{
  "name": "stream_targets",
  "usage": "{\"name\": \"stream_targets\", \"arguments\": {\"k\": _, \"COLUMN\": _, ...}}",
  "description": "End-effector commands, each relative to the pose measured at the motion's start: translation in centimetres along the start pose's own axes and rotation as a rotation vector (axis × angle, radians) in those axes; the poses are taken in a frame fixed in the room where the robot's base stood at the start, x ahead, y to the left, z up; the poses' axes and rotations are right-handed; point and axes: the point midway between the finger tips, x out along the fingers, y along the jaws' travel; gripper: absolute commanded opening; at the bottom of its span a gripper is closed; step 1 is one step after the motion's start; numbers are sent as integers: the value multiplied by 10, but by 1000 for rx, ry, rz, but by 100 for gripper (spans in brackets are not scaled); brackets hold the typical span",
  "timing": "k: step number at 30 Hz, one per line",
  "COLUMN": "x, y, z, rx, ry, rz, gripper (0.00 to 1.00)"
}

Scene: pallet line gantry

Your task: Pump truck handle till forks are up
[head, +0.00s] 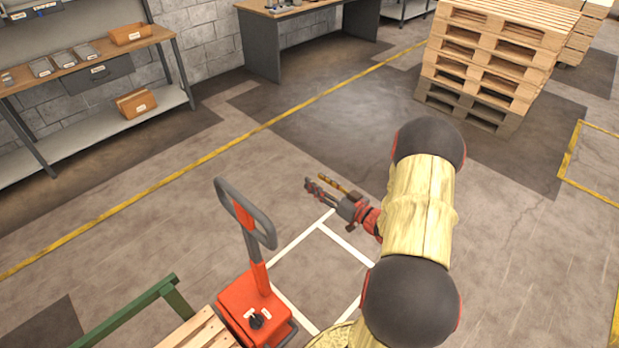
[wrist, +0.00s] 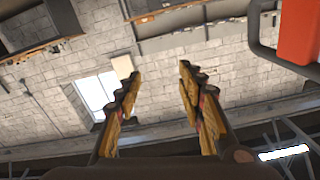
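The pallet truck's handle (head: 246,213) is a dark grey loop on a red-orange stem, standing nearly upright above the red truck body (head: 253,307) in the head view. My gripper (head: 313,188) is to the right of the handle loop, apart from it. In the wrist view its two fingers (wrist: 158,75) are spread with nothing between them. Part of the handle (wrist: 285,40) shows at the upper right of the wrist view, outside the fingers. The forks are not clearly seen in the head view; a wooden pallet (head: 203,330) shows beside the truck body.
A green rail (head: 130,312) stands left of the truck. A workbench (head: 90,70) with trays and orange bins is at the back left, and a grey desk (head: 262,45) is behind. Stacked pallets (head: 490,60) stand at the back right. The floor between is clear.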

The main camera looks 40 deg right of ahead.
Motion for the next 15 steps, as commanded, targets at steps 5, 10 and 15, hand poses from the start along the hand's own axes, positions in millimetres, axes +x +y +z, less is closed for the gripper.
{"name": "stream_targets", "arguments": {"k": 5, "x": 26, "y": 0, "z": 1, "rx": -3, "ry": 0, "rz": -3, "gripper": 39}}
{"name": "stream_targets", "arguments": {"k": 10, "x": 36, "y": 0, "z": 0, "rx": -1, "ry": 0, "rz": -1, "gripper": 39}}
{"name": "stream_targets", "arguments": {"k": 15, "x": 38, "y": 0, "z": 0, "rx": 0, "ry": 0, "rz": 0, "gripper": 39}}
